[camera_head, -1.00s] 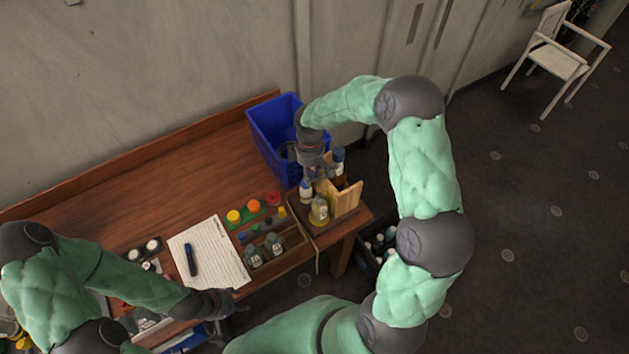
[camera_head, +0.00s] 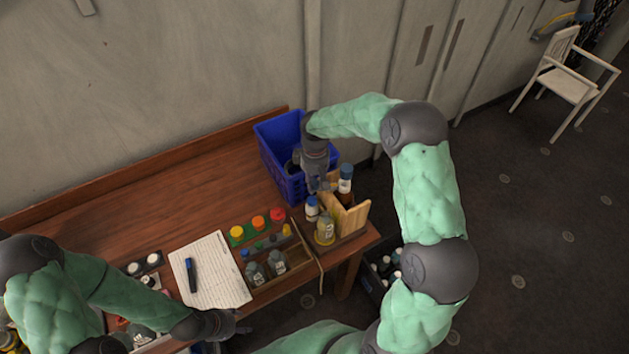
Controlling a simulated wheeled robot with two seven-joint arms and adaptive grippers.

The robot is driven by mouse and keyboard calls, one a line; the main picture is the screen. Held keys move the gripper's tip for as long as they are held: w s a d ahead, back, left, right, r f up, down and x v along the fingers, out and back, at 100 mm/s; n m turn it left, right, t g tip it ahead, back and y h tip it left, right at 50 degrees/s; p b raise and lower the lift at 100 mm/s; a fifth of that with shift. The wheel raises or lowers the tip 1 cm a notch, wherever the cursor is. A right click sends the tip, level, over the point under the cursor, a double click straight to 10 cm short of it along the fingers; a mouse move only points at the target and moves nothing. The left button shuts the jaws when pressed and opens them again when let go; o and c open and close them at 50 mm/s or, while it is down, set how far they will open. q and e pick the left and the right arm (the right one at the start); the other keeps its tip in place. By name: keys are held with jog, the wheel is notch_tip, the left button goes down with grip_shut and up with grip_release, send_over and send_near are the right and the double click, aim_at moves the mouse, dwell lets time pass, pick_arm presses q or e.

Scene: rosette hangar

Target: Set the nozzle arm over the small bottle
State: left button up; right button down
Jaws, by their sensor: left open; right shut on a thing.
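My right gripper (camera_head: 321,186) is shut just above the wooden stand at the right end of the bench. What it holds looks like the nozzle arm, small and mostly hidden by the fingers. Below and in front of it stand a small blue-capped bottle (camera_head: 312,208) and a bottle with yellowish liquid (camera_head: 325,232). A taller dark bottle with a pale label (camera_head: 346,180) stands just right of the gripper. I cannot tell whether the nozzle arm lies over any bottle. My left gripper (camera_head: 232,325) is open and empty at the bench's front edge.
A blue crate (camera_head: 268,140) stands behind the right gripper. An upright wooden panel (camera_head: 352,218) stands right of the bottles. A rack with coloured caps and two bottles (camera_head: 290,285) and a paper sheet (camera_head: 215,265) lie to the left. The bench's back middle (camera_head: 190,195) is clear.

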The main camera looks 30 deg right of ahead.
jog(key=c, duration=1)
grip_release()
notch_tip(320, 180, up, 12)
jog(key=shift+d, duration=0.15)
